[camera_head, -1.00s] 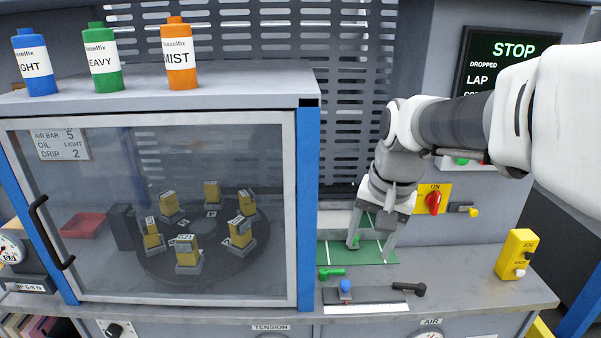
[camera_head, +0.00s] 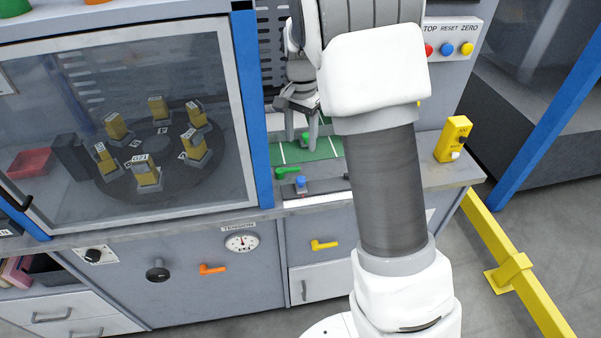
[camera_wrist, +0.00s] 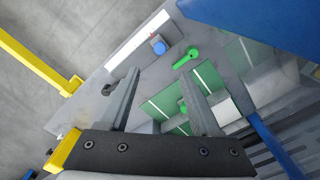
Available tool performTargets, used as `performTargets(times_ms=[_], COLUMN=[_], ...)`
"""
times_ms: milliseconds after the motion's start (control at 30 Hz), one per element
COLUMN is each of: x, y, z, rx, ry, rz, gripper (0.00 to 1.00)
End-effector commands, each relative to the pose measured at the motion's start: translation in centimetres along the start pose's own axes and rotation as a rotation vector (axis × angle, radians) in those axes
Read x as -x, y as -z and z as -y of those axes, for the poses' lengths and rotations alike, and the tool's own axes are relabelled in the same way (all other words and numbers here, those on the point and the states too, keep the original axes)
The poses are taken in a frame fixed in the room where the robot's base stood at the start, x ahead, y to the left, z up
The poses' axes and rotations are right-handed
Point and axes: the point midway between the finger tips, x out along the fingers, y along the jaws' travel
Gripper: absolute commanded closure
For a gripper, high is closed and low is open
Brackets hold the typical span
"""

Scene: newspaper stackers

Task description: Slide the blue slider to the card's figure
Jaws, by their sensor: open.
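The blue slider (camera_head: 300,181) is a small blue knob on a grey rail with a white scale strip (camera_head: 318,198) along its front, near the bench's front edge. It also shows in the wrist view (camera_wrist: 159,47), beyond my fingertips. My gripper (camera_head: 303,140) is open above the green mat (camera_head: 290,152), behind the slider and apart from it. In the wrist view my two fingers (camera_wrist: 158,90) stand wide apart with the mat below. A green knob (camera_head: 305,138) is by the fingers. The card is not identifiable, and the scale's marks are too small to read.
A green lever (camera_head: 287,170) lies just behind the slider. The glass cabinet (camera_head: 243,100) with its blue post stands close on the left. My arm hides the bench right of the slider. A yellow button box (camera_head: 453,138) stands at the right end.

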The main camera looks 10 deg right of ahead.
Motion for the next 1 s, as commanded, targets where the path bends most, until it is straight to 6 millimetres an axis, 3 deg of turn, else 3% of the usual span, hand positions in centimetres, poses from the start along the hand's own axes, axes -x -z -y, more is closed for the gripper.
performTargets(times_ms=[300,533,733,1000], x=[-7.2,-11.3,-13.1,-13.4], y=[0.0,-0.1,0.0,0.0], z=[-0.1,-0.1,-0.1,0.0], rx=[0.000,0.002,0.001,0.001], ry=[-0.004,-0.002,-0.001,0.001], rz=[0.003,0.002,0.001,0.000], gripper=[0.36,0.36,0.36,0.36])
